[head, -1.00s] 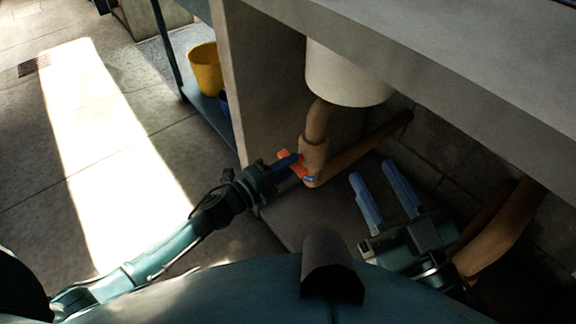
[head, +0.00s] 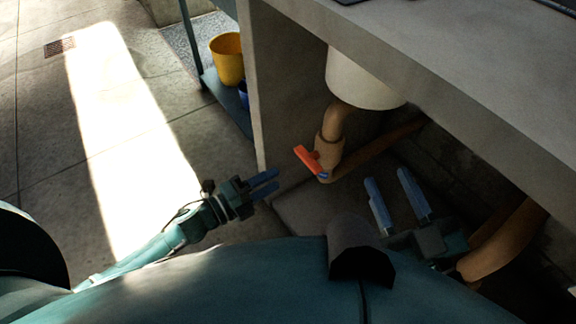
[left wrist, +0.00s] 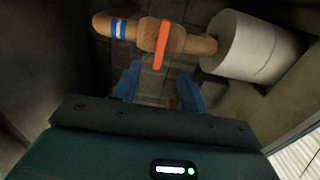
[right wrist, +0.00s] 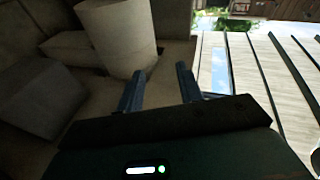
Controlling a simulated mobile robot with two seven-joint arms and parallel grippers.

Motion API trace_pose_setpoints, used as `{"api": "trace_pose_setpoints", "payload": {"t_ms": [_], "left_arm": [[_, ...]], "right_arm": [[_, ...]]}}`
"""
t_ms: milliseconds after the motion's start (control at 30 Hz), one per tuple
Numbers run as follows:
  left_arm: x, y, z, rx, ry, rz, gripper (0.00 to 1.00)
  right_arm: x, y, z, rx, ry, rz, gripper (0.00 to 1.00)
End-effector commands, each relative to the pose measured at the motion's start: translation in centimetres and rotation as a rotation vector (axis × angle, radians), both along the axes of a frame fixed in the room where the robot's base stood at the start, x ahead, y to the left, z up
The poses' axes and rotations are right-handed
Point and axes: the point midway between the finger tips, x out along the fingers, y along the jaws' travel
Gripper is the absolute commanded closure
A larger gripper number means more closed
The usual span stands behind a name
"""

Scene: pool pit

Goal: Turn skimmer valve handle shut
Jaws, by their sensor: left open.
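The orange valve handle (head: 308,158) sits on a tan pipe fitting (head: 328,152) under the counter. In the left wrist view the handle (left wrist: 161,45) lies crosswise over the tan pipe (left wrist: 190,43), which has blue bands at its left part. My left gripper (head: 272,182) is open and empty, below and left of the handle and apart from it. Its fingers (left wrist: 158,88) point toward the handle in the left wrist view. My right gripper (head: 398,195) is open and empty, right of the valve; its fingers (right wrist: 160,88) stand apart in the right wrist view.
A white cylinder (head: 360,80) hangs above the valve. The grey counter (head: 450,70) overhangs, with an upright panel (head: 268,90) at left. Another tan pipe (head: 508,242) is near my right gripper. A yellow bucket (head: 228,58) stands on a shelf. Floor at left is clear.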

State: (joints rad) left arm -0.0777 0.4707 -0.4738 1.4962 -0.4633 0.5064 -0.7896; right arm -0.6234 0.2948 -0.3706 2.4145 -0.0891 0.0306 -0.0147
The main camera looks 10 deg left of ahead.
Motion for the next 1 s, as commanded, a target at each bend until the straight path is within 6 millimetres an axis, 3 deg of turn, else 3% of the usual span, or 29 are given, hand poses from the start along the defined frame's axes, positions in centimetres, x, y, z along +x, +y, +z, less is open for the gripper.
{"api": "trace_pose_setpoints", "payload": {"t_ms": [300, 667, 1000], "left_arm": [[-2.2, 2.2, 0.0, 0.0, 0.0, 0.0, 0.57], [-2.2, 2.3, 0.0, -0.001, -0.001, 0.0, 0.57], [-2.2, 2.3, 0.0, 0.0, 0.0, 0.0, 0.57]], "right_arm": [[0.0, -0.3, 0.0, -0.02, -0.001, -0.012, 0.64], [-0.1, -0.3, -0.5, -0.025, 0.01, -0.013, 0.64], [0.1, -0.2, 0.3, -0.019, -0.007, -0.011, 0.64]]}}
